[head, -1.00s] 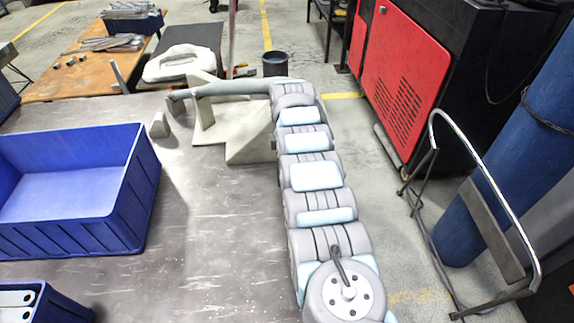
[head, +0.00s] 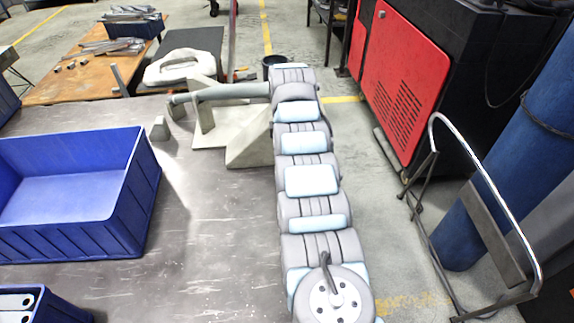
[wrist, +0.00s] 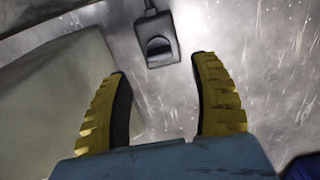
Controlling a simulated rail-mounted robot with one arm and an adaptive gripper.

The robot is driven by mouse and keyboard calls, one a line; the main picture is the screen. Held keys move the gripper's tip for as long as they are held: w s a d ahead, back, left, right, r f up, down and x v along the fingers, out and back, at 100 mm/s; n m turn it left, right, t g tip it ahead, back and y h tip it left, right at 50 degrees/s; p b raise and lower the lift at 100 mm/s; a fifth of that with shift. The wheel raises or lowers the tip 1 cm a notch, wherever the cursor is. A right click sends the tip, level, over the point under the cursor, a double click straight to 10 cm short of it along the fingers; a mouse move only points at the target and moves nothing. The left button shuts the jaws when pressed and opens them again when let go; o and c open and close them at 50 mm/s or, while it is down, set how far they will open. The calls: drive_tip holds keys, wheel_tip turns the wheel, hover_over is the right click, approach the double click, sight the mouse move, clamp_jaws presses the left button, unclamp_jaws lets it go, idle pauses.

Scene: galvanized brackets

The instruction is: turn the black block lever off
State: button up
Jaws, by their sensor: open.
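The black block lever (wrist: 159,42) shows at the top of the wrist view. It is a small dark block with a raised, rounded piece in its middle and a cable at its top end. It lies on a scratched grey metal surface. My gripper (wrist: 162,68) is open and empty, with its two yellow-ribbed fingers apart. The block shows beyond the fingertips, near the middle of the gap, and nothing is between the fingers. The lever's on or off position cannot be told. In the head view I cannot make out the block or my gripper's fingers.
A pale solid body (wrist: 55,90) stands left of the fingers in the wrist view. In the head view, a large blue bin (head: 130,205) stands on the grey table (head: 205,230) at left, with a smaller blue bin (head: 65,309) in front. A metal rail trolley (head: 490,185) stands at right.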

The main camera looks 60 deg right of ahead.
wheel_tip(320, 180, up, 6)
drive_tip(key=shift+r, duration=0.1)
idle(0.6)
